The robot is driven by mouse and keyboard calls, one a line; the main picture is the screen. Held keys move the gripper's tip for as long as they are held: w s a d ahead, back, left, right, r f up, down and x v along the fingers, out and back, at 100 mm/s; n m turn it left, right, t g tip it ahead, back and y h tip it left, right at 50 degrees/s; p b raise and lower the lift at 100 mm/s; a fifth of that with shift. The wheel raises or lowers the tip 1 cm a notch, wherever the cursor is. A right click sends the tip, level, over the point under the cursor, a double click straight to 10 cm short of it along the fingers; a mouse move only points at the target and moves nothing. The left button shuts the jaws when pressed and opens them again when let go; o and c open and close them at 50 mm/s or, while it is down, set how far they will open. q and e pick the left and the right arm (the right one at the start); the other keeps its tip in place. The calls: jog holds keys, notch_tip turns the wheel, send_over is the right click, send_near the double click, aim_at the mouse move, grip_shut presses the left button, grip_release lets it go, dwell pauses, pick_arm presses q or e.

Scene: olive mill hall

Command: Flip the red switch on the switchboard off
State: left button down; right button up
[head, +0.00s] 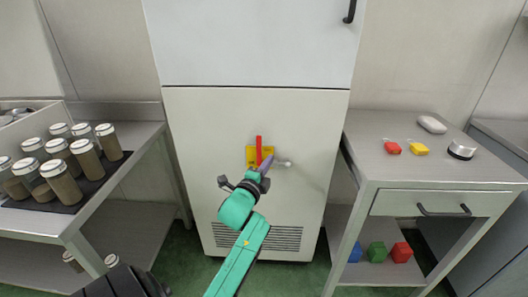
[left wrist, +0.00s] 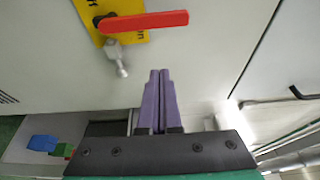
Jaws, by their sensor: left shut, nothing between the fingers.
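The red switch (head: 258,148) is a lever that points upright on a yellow plate (head: 250,157) on the front of a pale cabinet (head: 200,140). In the left wrist view, the red switch (left wrist: 150,20) lies across the top, with the yellow plate (left wrist: 122,8) behind its pivot. A small silver piece (left wrist: 118,60) hangs off the plate. My left gripper (head: 267,162) is shut and empty, its purple fingers just right of the lever's lower end in the head view. In the left wrist view, the fingertips (left wrist: 158,73) stay apart from the lever.
A metal table (head: 360,150) at right bears red and yellow pieces, with coloured blocks on its lower shelf. A bench (head: 140,140) at left bears several jars (head: 62,180). The cabinet front around the switch is otherwise clear, with a vent grille (head: 285,238) below.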

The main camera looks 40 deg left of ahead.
aim_at(259, 151)
pick_arm(q)
jog(key=w+a, duration=0.2)
jog(key=a, duration=0.1)
jog(key=w+a+p, duration=0.1)
jog(key=a, duration=0.1)
jog(key=shift+w+a, duration=0.1)
jog(key=shift+w, duration=0.3)
jog(key=shift+s+a+n, duration=0.25)
jog(key=shift+a+n, duration=0.1)
jog(key=shift+n, duration=0.35)
jog(key=shift+s+a+n+t, duration=0.2)
jog(key=shift+n+t, duration=0.1)
jog(key=shift+n, duration=0.1)
jog(key=shift+s+a+f+n+y+b, duration=0.8)
jog(key=shift+n+y, duration=0.5)
jog(key=shift+n, duration=2.1)
jog(key=shift+s+a+f+n+y+b, duration=0.55)
jog(key=shift+a+f+n+y, duration=0.6)
jog(key=shift+n, duration=2.25)
jog(key=shift+s+a+f+n+y+b, duration=0.75)
jog(key=shift+n+y, duration=0.7)
jog(key=shift+n, duration=1.95)
